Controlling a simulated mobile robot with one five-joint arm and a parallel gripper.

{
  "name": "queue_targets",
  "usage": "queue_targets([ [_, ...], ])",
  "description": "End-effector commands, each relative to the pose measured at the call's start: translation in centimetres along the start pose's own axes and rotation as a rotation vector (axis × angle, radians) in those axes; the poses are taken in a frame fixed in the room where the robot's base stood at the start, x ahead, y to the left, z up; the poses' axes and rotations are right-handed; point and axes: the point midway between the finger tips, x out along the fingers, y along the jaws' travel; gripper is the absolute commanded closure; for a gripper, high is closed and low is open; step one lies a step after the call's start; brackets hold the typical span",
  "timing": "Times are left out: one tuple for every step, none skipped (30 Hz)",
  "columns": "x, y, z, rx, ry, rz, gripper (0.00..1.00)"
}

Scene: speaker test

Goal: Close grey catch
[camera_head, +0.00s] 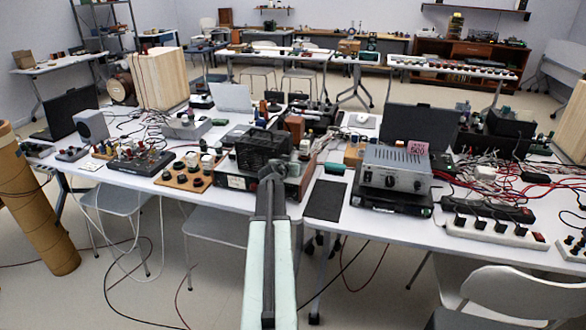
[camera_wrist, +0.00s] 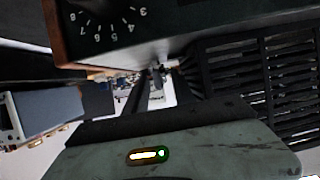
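My gripper (camera_head: 272,172) is at the end of my pale green arm, in front of a black box with a grille (camera_head: 262,150) on the middle table. The head view hides the gap between its fingers. In the wrist view, dark narrow parts (camera_wrist: 157,88) run away from the camera, and I cannot tell whether they are parted fingers. A grey block with a light metal edge (camera_wrist: 48,110) shows at the left of the wrist view. I cannot tell whether it is the grey catch, and no catch is clear in the head view.
A dark instrument with a numbered dial (camera_wrist: 108,22) and wooden edge fills the top of the wrist view, close by. Black slats (camera_wrist: 262,85) lie at the right. A grey power supply (camera_head: 395,170) stands right of my arm. Cables and devices crowd the table.

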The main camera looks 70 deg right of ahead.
Motion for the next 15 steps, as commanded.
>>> queue_targets([
  [0.05,0.01,-0.02,0.0,0.0,0.0,0.69],
  [0.01,0.01,-0.04,0.0,0.0,0.0,0.69],
  [-0.03,0.02,-0.05,0.0,0.0,0.0,0.69],
  [-0.04,0.03,-0.05,0.0,0.0,0.0,0.69],
  [-0.05,0.03,-0.05,0.0,0.0,0.0,0.69],
  [-0.05,0.04,-0.05,0.0,0.0,0.0,0.77],
  [-0.05,0.04,-0.05,0.0,0.0,0.0,0.86],
  [-0.05,0.05,-0.05,0.0,0.0,0.0,0.94],
  [-0.05,0.05,-0.05,0.0,0.0,0.0,1.0],
  [-0.05,0.06,-0.05,0.0,0.0,0.0,1.0],
  [-0.05,0.06,-0.05,0.0,0.0,0.0,1.0],
  [-0.05,0.07,-0.05,0.0,0.0,0.001,1.0],
  [0.04,0.6,-0.08,0.003,0.0,0.006,1.0],
  [0.02,0.48,-0.07,0.002,0.0,0.005,1.0],
  [0.01,0.46,-0.07,0.001,0.0,0.004,1.0],
])
